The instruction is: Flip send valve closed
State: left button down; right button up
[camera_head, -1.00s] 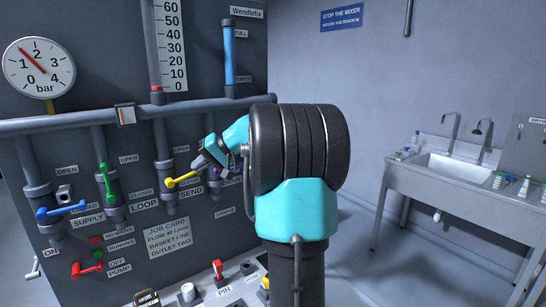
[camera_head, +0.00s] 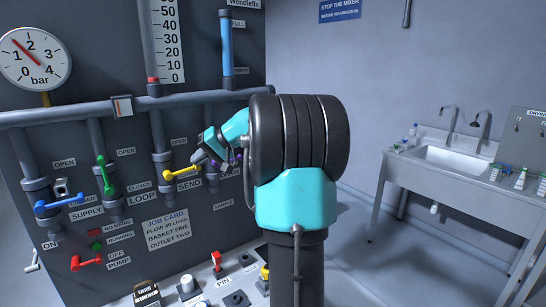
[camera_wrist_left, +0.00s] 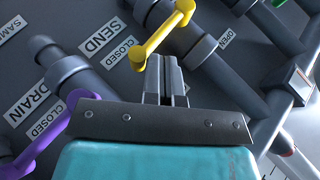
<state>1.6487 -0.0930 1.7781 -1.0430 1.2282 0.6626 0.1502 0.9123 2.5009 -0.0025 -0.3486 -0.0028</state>
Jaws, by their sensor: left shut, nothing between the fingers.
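The yellow send valve lever (camera_head: 182,173) lies nearly level, crosswise to its pipe, with its free end to the right. In the left wrist view the lever (camera_wrist_left: 160,35) has its free end beside a CLOSED label, next to the SEND label (camera_wrist_left: 103,37). My left gripper (camera_head: 198,157) is shut and empty, just above the lever's free end. In the left wrist view the shut fingertips (camera_wrist_left: 165,62) are close to the lever's free end; I cannot tell whether they touch. My right gripper is not in view.
A green loop lever (camera_head: 104,174) points along its pipe, left of the yellow one. A blue supply lever (camera_head: 60,202) lies crosswise further left. A purple drain lever (camera_wrist_left: 38,145) is close by in the wrist view. A sink bench (camera_head: 450,180) stands right, beyond open floor.

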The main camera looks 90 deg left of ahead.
pick_arm(q)
jog(key=s+r+v, duration=0.1)
jog(key=v, duration=1)
jog(key=shift+w+d+r, duration=0.2)
jog(key=shift+w+r, duration=0.2)
jog(key=shift+r, duration=0.05)
